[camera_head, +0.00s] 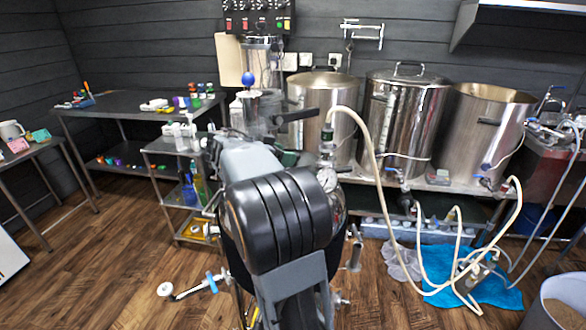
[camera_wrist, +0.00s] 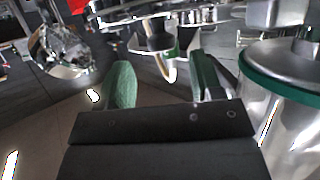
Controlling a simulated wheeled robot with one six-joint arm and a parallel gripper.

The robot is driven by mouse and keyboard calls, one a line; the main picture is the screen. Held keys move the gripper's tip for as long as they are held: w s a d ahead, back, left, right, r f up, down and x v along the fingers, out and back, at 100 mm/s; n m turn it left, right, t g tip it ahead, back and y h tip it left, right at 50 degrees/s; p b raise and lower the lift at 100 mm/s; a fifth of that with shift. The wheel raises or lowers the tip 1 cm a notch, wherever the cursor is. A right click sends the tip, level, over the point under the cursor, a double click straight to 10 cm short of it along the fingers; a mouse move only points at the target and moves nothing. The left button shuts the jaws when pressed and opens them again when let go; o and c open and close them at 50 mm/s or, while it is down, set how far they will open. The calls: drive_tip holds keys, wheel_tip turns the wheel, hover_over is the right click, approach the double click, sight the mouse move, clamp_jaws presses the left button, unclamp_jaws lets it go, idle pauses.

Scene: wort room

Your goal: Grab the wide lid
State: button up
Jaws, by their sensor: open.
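I cannot tell which one is the wide lid. My gripper (camera_wrist: 163,72) shows in the wrist view with two green-padded fingers apart and nothing clearly held between them. Round metal parts appear beyond the fingertips, and a shiny vessel with a green rim (camera_wrist: 262,88) stands close on the right. In the head view my arm covers the middle, and my gripper is mostly hidden behind it.
An open steel pot (camera_head: 490,120) stands right of the lidded pots. Pale hoses (camera_head: 372,150) loop from the pots to a pump on a blue cloth (camera_head: 450,268). A dark table (camera_head: 125,102) and a small shelf cart (camera_head: 165,147) stand left.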

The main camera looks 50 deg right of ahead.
drive_tip(key=shift+p+x, duration=0.5)
drive_tip(key=shift+x, duration=2.1)
drive_tip(key=shift+r, duration=0.1)
drive_tip(key=shift+c, duration=0.3)
clamp_jaws()
